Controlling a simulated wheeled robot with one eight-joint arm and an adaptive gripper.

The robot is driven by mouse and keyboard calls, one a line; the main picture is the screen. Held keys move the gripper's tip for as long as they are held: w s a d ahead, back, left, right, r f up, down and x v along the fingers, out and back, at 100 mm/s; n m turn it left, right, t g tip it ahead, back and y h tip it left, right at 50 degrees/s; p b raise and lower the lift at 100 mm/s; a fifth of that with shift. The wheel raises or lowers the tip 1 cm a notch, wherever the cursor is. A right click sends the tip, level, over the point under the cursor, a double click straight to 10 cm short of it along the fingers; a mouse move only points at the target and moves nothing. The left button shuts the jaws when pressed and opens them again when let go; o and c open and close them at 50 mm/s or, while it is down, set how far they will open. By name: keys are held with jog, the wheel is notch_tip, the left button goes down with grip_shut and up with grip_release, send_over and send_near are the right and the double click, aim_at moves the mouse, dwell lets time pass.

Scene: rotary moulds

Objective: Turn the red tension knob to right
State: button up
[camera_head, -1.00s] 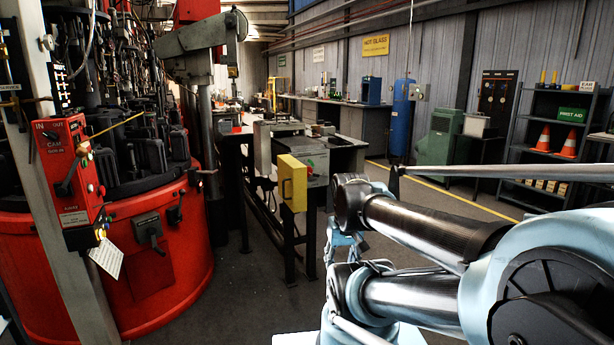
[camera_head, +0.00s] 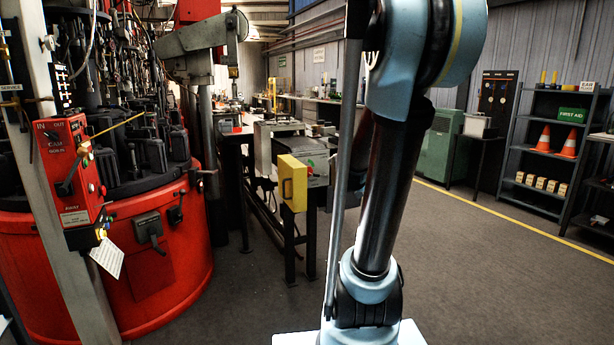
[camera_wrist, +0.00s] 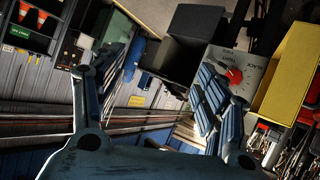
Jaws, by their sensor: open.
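In the wrist view the red knob (camera_wrist: 234,75) sits on a pale grey panel (camera_wrist: 247,62) with a printed scale around it. The panel is tilted in this view, and its lettering is too small to read surely. My gripper (camera_wrist: 161,88) is open and empty, its two fingers spread wide. The right finger overlaps the picture just below the knob, but I see no contact. In the head view a small red spot (camera_head: 309,169), which seems to be the knob, shows on the bench unit. My gripper is out of the head view.
A yellow box (camera_head: 292,183) stands beside the panel at the bench's near end; it also shows in the wrist view (camera_wrist: 288,75). A red machine (camera_head: 160,275) with a control box (camera_head: 72,170) stands left. Shelves (camera_head: 545,150) stand right. The floor at right is clear.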

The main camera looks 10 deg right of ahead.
jog(key=w+r+n+t+y, duration=0.1)
jog(key=w+n+t+y, duration=0.15)
jog(key=w, duration=0.65)
jog(key=w+r+n+t+y, duration=0.15)
jog(key=w+t, duration=0.25)
jog(key=w, duration=0.5)
jog(key=w+a+f+n+y, duration=0.3)
jog(key=w+a+f+y, duration=0.1)
jog(key=f, duration=0.3)
jog(key=w+a+f+n+y, duration=0.3)
jog(key=a+f, duration=0.1)
jog(key=f, duration=0.3)
jog(key=shift+g, duration=0.25)
jog(key=x, duration=1.7)
jog(key=shift+a+r, duration=0.1)
jog(key=shift+r, duration=0.15)
jog(key=c, duration=1.1)
